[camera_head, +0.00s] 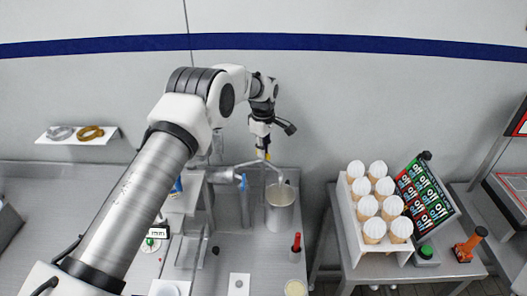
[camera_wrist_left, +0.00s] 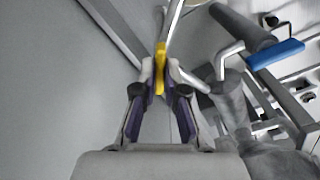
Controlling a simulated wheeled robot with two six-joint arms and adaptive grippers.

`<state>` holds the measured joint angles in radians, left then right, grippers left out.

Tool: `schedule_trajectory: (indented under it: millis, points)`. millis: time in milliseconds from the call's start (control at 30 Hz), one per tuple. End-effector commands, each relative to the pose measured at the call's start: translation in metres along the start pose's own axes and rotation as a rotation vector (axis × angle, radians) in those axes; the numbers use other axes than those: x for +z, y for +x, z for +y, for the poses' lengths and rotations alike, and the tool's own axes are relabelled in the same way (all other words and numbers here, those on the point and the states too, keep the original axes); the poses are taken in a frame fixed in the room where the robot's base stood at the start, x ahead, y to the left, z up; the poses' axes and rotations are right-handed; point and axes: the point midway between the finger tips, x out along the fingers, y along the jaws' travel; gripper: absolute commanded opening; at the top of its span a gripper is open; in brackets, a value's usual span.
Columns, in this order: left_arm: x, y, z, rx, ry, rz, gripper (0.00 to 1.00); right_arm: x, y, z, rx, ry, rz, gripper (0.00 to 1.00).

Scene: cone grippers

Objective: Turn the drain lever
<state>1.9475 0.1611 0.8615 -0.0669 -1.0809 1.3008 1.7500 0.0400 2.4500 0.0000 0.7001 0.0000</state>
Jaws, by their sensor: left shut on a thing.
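My left gripper (camera_head: 263,152) reaches in over the bench near the back wall and points down. In the left wrist view its fingers (camera_wrist_left: 160,82) are shut on a narrow yellow lever (camera_wrist_left: 160,62), which stands upright between the tips. In the head view only a small bit of yellow shows below the gripper. A bent metal pipe (camera_head: 262,162) runs just below it towards a metal pot (camera_head: 280,213). A blue handle (camera_head: 243,183) sits on a metal fitting left of the pot, apart from the gripper; it also shows in the left wrist view (camera_wrist_left: 277,55). My right gripper is not in view.
A white rack (camera_head: 349,222) of several cones stands on the right, beside a panel (camera_head: 425,197) marked "off". A red-topped bottle (camera_head: 296,246) stands in front of the pot. A wall shelf (camera_head: 105,138) holds two rings. The left bench (camera_head: 70,200) has free room.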

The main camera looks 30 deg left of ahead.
Motion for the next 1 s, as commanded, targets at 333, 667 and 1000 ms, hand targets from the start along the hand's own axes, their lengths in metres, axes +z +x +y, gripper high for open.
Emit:
schedule_trajectory:
  millis: [333,667,1000]
  points:
    - [0.0008,0.0063,-0.0033,-0.012,0.325,-0.005,0.00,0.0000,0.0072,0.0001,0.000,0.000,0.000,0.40]
    - [0.0008,0.0062,-0.0034,-0.012,0.634,-0.008,0.00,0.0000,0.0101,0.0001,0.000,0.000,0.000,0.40]
    - [0.0009,0.0059,-0.0033,-0.011,0.875,-0.009,0.00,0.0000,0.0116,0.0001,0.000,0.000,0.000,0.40]
